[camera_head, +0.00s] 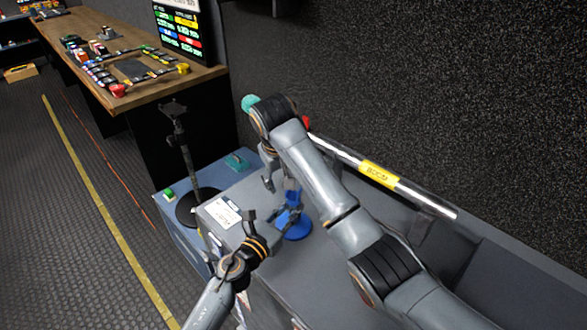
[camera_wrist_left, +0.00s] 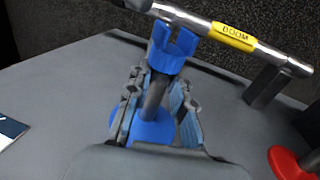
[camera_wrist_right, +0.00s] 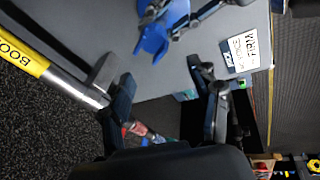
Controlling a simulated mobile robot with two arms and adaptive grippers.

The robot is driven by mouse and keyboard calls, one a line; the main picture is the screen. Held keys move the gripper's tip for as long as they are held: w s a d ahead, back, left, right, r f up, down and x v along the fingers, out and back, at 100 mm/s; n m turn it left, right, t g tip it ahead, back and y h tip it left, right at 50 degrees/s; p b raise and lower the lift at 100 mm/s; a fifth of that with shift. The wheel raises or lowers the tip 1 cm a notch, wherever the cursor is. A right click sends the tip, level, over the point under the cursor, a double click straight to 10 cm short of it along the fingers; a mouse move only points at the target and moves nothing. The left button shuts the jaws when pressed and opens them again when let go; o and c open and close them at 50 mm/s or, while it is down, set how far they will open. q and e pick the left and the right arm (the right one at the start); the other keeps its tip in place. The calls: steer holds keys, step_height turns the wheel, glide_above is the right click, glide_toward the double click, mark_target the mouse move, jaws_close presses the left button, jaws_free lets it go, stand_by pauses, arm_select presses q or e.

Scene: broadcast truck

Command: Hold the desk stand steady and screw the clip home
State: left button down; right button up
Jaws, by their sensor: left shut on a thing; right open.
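The blue desk stand (camera_head: 297,229) stands upright on the grey worktop, its round base flat. In the left wrist view a blue two-pronged clip (camera_wrist_left: 172,48) sits on top of its grey post (camera_wrist_left: 154,95); I cannot tell how tightly it is seated. My left gripper (camera_head: 271,219) is shut on the post, below the clip, with a finger on each side (camera_wrist_left: 157,92). My right gripper (camera_head: 269,180) is open and empty, above and behind the stand. In the right wrist view its fingers (camera_wrist_right: 170,90) are spread, and the stand (camera_wrist_right: 155,38) shows beyond them.
A boom pole (camera_head: 340,152) with a yellow label lies along the worktop's back edge, near my right arm. A black stand (camera_head: 178,150) and a white card (camera_head: 222,211) are to the left. A red round base (camera_wrist_left: 291,163) is right of the stand in the left wrist view.

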mark_target(294, 196)
steer(key=n, duration=0.6)
steer(key=n+g, duration=0.1)
steer(key=n, duration=0.6)
steer(key=r+n+g, duration=0.1)
steer(key=n, duration=0.5)
steer(key=shift+d+r+n, duration=0.1)
steer(key=shift+n, duration=0.2)
steer(key=n, duration=0.3)
steer(key=shift+d+r+n+g+y, duration=0.25)
steer(key=shift+d+n+g+y, duration=0.05)
steer(key=shift+n, duration=0.1)
steer(key=n, duration=0.4)
steer(key=d+r+n, duration=0.1)
steer(key=n, duration=0.1)
steer(key=shift+d+n+g, duration=0.1)
steer(key=shift+n+g, duration=0.2)
steer(key=shift+g, duration=0.1)
steer(key=shift+f, duration=4)
